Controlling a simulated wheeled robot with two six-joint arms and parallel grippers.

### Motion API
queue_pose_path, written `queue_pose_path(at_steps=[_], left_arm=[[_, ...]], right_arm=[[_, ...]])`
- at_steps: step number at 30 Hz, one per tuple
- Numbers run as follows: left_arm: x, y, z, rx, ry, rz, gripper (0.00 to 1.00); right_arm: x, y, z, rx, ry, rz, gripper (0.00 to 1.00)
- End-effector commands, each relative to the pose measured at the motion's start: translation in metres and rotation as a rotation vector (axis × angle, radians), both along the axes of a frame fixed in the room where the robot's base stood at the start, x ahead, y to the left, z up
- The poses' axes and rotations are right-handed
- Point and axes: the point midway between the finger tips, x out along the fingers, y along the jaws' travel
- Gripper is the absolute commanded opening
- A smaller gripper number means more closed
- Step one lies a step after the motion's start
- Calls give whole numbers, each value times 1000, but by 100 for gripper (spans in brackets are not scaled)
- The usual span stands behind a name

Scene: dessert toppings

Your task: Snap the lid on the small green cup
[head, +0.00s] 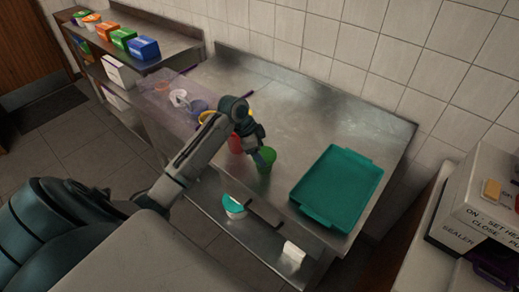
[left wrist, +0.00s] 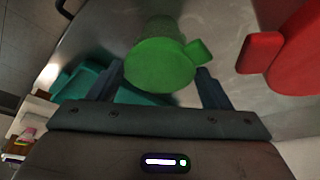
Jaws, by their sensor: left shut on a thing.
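The small green cup (head: 267,165) stands on the steel table, left of the teal tray. In the left wrist view a round green lid with a side tab (left wrist: 160,66) lies at the top of the green cup body (left wrist: 166,27). I cannot tell whether it is fully seated. My left gripper (head: 261,155) is at the cup's top. Its two fingers (left wrist: 160,84) are on either side of the lid, shut on it. My right gripper is not in view.
A red cup (head: 235,145) is close to the green one; its tabbed red top (left wrist: 290,58) shows in the left wrist view. The teal tray (head: 318,215) is at the right.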

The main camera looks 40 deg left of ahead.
Motion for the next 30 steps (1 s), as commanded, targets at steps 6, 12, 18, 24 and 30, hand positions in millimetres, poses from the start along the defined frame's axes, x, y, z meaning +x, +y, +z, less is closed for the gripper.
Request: queue_pose_path(at_steps=[6,12,18,24,30], left_arm=[[0,0,-2,-1,1,0,51],[0,0,-2,0,0,0,51],[0,0,-2,-1,1,0,98],[0,0,-2,0,0,0,100],[0,0,-2,0,0,0,100]], right_arm=[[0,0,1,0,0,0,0],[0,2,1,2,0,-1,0],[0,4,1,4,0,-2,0],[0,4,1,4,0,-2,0],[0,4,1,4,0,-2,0]])
